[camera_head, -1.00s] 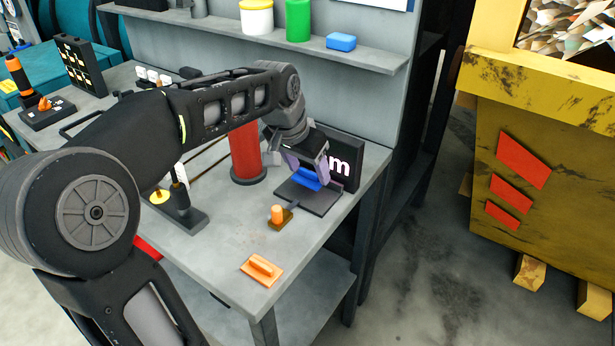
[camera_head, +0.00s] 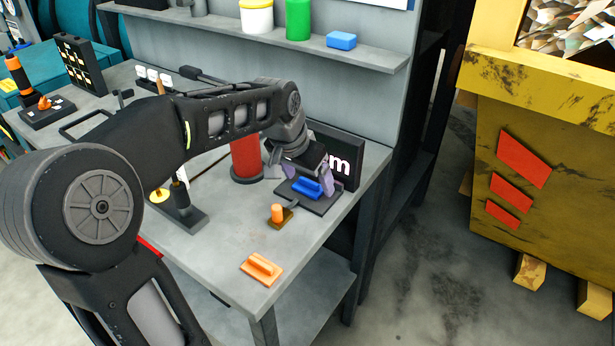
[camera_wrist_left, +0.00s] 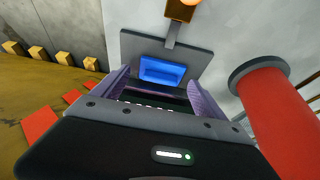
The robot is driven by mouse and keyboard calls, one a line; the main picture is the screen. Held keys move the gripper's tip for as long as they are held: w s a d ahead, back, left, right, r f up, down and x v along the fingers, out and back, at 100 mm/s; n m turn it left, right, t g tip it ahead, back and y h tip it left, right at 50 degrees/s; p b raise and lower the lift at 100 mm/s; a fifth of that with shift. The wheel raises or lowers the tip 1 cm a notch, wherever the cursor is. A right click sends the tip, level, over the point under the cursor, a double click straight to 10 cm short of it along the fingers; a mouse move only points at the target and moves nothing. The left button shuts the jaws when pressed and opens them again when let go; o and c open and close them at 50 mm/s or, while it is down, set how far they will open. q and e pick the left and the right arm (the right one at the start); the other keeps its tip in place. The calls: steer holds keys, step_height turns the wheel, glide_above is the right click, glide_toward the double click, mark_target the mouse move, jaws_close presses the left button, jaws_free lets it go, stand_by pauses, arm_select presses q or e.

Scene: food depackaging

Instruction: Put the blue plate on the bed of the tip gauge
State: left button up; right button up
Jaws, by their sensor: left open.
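The blue plate (camera_head: 306,188), which has a raised grip, rests on the dark bed (camera_head: 322,206) of the tip gauge. In the left wrist view the plate (camera_wrist_left: 163,71) lies within the dark bed (camera_wrist_left: 133,47), ahead of my fingers. My left gripper (camera_head: 309,181) is open, with its purple fingers apart on either side of the plate. The left wrist view shows a gap between the fingers (camera_wrist_left: 161,92) and nothing held. The gauge's dark panel (camera_head: 341,165) with a white "m" stands behind the bed, partly hidden by my gripper. My right gripper is not in view.
A red cylinder (camera_head: 245,160) stands close left of my gripper. An orange peg on a small block (camera_head: 278,214) sits in front of the bed. An orange plate with a grip (camera_head: 262,268) lies near the front edge. The bench between them is clear.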

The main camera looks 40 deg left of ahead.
arm_select(q)
steer(key=shift+r, duration=0.1)
steer(key=shift+r, duration=0.2)
steer(key=v, duration=1.1)
steer(key=shift+s+r, duration=0.25)
steer(key=shift+r, duration=0.05)
